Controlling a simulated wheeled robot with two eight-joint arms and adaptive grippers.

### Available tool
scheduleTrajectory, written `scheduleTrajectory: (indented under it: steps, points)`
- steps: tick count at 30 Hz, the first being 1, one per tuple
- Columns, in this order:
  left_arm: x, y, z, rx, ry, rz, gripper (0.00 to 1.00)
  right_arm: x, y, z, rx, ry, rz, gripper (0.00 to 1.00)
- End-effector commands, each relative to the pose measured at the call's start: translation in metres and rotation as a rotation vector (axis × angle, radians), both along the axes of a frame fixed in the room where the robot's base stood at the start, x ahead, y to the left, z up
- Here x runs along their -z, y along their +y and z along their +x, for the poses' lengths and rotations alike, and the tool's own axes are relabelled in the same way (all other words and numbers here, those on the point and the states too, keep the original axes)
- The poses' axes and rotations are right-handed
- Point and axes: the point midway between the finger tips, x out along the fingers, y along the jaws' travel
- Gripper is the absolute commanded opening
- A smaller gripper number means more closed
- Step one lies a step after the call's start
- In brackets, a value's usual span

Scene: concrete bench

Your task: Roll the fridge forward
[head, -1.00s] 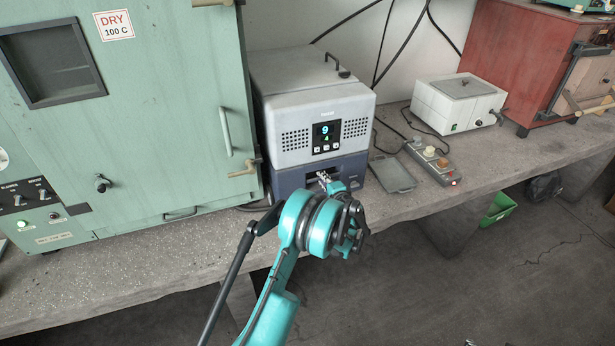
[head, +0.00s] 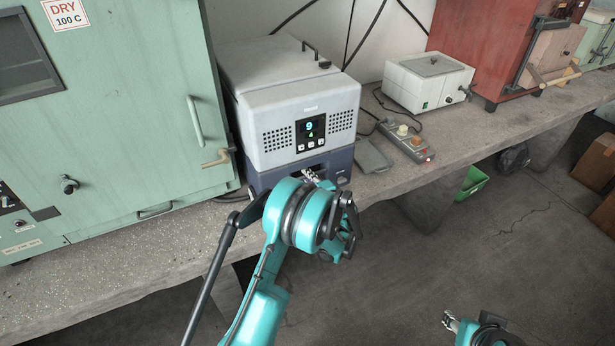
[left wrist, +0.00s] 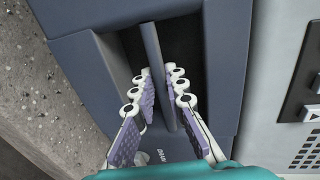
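A grey box with a dark blue base (head: 305,100) stands on the bench and shows a lit 9 on its front panel. It is the likeliest fridge in view. In the left wrist view its blue front (left wrist: 85,70) has a dark recess with a bar handle (left wrist: 150,45) across it. My left gripper (left wrist: 160,78) reaches into the recess with one finger on each side of the bar, its tips closed in against it. In the head view my left gripper (head: 311,177) is mostly hidden by its arm. My right gripper (head: 451,321) is low at the right, small and free of the bench.
A green oven (head: 110,120) stands close on the left. A flat grey tray (head: 374,156), a switch strip (head: 406,141) and a white bath (head: 428,84) are to the right. A red cabinet (head: 490,45) stands further back.

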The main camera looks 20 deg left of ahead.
Motion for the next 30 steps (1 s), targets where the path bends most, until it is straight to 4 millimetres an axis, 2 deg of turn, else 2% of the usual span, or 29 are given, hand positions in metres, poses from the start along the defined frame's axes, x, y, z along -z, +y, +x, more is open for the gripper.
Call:
scheduleTrajectory:
  steps: [1, 2, 10, 14, 24, 30]
  points:
    - [0.003, -0.002, -0.002, -0.001, 0.001, -0.006, 0.25, 0.001, 0.0, 0.0, 0.0, 0.0, 0.0, 0.4]
    - [0.003, -0.002, -0.001, 0.0, 0.001, -0.004, 0.33, 0.001, 0.0, 0.0, 0.0, 0.0, 0.0, 0.4]
    - [0.001, -0.001, 0.0, 0.001, 0.0, -0.002, 0.33, 0.0, 0.0, 0.0, 0.0, 0.0, 0.0, 0.4]
    - [-0.001, -0.007, -0.004, 0.003, 0.0, -0.001, 0.33, 0.0, 0.0, 0.0, 0.0, 0.0, 0.0, 0.4]
    - [-0.014, -0.059, -0.048, 0.006, 0.0, -0.002, 0.33, 0.0, 0.0, 0.0, 0.0, 0.0, 0.0, 0.4]
    - [-0.02, -0.083, -0.069, 0.004, 0.0, -0.001, 0.33, 0.0, 0.0, 0.0, 0.0, 0.0, 0.0, 0.4]
